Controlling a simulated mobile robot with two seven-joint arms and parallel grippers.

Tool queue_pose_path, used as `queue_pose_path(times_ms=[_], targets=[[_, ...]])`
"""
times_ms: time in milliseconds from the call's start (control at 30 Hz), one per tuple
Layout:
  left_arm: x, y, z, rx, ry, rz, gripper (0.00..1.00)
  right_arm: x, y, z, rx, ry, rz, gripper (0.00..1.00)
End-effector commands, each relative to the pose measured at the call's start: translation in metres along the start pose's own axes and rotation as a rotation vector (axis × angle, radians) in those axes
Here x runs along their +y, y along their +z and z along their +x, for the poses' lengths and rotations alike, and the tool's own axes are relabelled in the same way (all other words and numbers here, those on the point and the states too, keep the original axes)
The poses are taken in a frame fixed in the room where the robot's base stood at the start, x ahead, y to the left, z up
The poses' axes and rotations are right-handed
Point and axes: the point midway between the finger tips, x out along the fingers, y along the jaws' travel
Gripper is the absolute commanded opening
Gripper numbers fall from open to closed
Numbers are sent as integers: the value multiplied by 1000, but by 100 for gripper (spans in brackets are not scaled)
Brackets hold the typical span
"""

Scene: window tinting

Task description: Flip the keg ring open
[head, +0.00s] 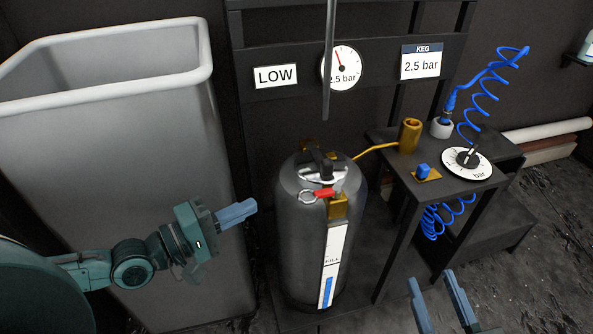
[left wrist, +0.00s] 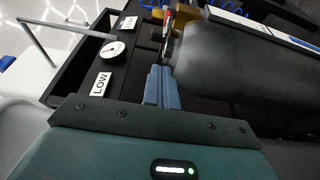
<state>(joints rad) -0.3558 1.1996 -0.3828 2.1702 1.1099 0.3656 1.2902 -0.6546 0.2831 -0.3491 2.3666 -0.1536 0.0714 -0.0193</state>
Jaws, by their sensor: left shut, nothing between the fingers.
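The dark grey keg (head: 300,240) stands upright in the middle of the head view. A metal ring (head: 307,197) and a red lever (head: 325,193) sit at the front of its top, above a brass fitting (head: 338,207). My left gripper (head: 250,207) is shut and empty, to the left of the keg and apart from the ring. In the left wrist view the keg (left wrist: 240,70) lies beyond the shut fingers (left wrist: 165,72), with a red part (left wrist: 167,18) near its top; the ring is not clear there. My right gripper (head: 437,288) is open and empty at the bottom.
A large grey bin (head: 110,130) stands at the left. A dark stand (head: 500,185) at the right carries a dial (head: 466,163), a blue knob (head: 423,171) and a brass cylinder (head: 410,135). A gauge (head: 342,67) hangs behind the keg, and a grey bar (head: 329,60) hangs before it.

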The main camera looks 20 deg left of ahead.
Motion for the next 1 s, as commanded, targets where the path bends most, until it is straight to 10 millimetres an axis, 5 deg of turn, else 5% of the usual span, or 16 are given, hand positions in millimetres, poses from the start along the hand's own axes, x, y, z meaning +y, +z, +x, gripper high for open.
queue_pose_path(times_ms=[433,1000], targets=[[0,-1,9,4,5,0,0,0,2,0,3,0,5,36],[1,-1,90,2,5,-1,0,-1,2,1,10,-2,24,36]])
